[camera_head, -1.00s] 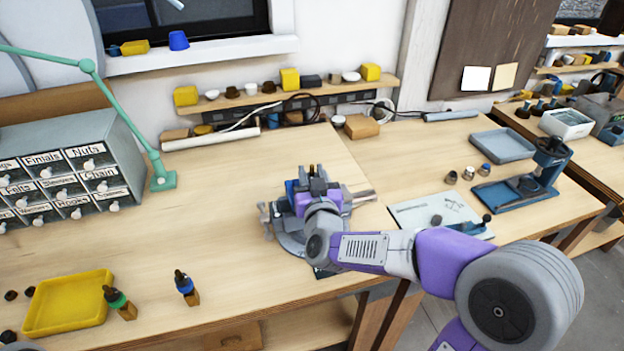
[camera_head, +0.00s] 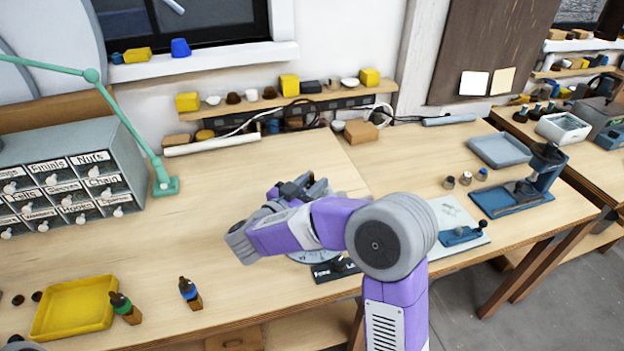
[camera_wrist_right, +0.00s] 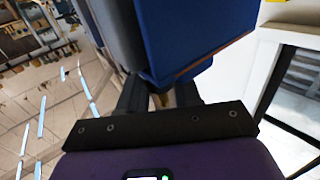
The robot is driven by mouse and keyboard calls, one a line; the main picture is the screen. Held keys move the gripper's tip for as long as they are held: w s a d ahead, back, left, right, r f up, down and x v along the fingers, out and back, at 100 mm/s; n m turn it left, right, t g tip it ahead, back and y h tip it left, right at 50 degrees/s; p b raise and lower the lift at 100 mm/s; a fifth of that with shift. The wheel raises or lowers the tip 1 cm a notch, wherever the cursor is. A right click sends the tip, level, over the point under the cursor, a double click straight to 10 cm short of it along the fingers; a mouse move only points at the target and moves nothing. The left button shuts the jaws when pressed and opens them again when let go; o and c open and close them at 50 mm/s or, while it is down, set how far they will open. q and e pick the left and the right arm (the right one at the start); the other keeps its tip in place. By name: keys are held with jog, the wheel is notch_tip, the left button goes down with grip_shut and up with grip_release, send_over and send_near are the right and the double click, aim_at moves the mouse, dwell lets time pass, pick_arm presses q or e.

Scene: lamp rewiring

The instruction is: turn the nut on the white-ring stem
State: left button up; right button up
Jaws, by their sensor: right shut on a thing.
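My right gripper (camera_head: 298,188) is over the vise at the middle of the bench, with my forearm across it. The vise's round grey base (camera_head: 305,257) shows partly below the arm. In the right wrist view the dark fingers (camera_wrist_right: 165,98) are shut on a small brass-coloured piece, the nut (camera_wrist_right: 183,94), only partly visible. A large blue block (camera_wrist_right: 190,35), apparently a vise jaw, fills the top of that view close to the fingertips. The white-ring stem itself is hidden behind my arm and the blue block. My left gripper is not in view.
A drawer cabinet (camera_head: 65,180) and a green lamp arm (camera_head: 140,130) stand left. A blue press (camera_head: 530,185) stands right.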

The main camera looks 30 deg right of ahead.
jog(key=shift+r+m+g+h, duration=0.25)
jog(key=shift+m+g+h, duration=0.05)
jog(key=shift+m+g, duration=0.35)
jog(key=shift+g+p, duration=0.3)
jog(key=shift+g, duration=0.05)
jog(key=o, duration=1)
jog(key=shift+f, duration=0.1)
jog(key=shift+s+a, duration=0.1)
jog(key=shift+a, duration=0.35)
jog(key=v, duration=0.6)
jog(key=shift+s+a, duration=0.15)
jog(key=shift+a, duration=0.1)
